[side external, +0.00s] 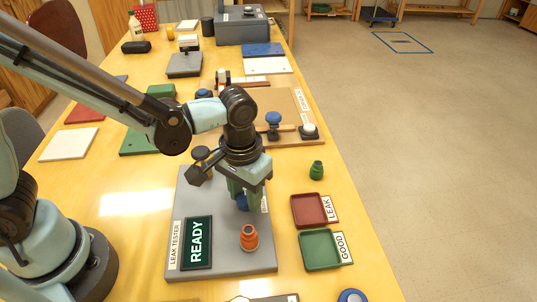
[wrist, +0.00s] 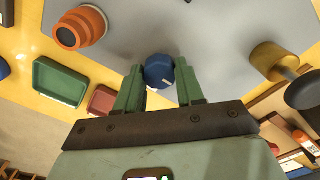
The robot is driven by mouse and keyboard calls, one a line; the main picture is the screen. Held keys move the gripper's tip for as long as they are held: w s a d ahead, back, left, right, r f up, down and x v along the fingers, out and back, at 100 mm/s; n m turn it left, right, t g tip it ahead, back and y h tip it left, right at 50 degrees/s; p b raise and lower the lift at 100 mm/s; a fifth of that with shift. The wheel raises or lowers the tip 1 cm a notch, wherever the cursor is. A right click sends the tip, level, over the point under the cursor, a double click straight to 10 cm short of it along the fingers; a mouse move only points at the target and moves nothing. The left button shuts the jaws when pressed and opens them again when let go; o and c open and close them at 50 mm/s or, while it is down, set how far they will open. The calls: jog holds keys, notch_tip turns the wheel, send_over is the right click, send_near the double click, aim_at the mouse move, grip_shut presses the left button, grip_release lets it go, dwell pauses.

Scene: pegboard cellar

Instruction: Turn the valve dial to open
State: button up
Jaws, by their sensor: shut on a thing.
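The valve dial is a small blue knob (wrist: 159,69) with a white mark, seen between the green fingers of my gripper (wrist: 160,84) in the wrist view. My gripper is shut on the dial. The dial sits on the grey leak tester plate (side external: 220,260), whose screen (side external: 197,242) reads READY. An orange ribbed fitting (side external: 249,238) stands on the plate near the dial. Any open or closed lettering cannot be read.
A red tray (side external: 309,209) labelled LEAK and a green tray (side external: 320,250) labelled GOOD lie right of the plate. A green fitting (side external: 317,170) stands behind them. A brass cylinder with a dark knob (wrist: 272,60) rises beside my gripper. A board with a blue-topped part (side external: 273,119) lies further back.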

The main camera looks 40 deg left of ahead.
aim_at(245, 197)
jog(key=o, duration=1)
jog(key=shift+o, duration=0.2)
jog(key=shift+r, duration=0.1)
notch_tip(245, 197, up, 12)
jog(key=shift+a, duration=0.1)
jog(key=s+a+f+t, duration=0.1)
jog(key=a+t, duration=0.6)
jog(key=a, duration=0.7)
jog(key=shift+s+a+f, duration=0.2)
jog(key=shift+a, duration=0.2)
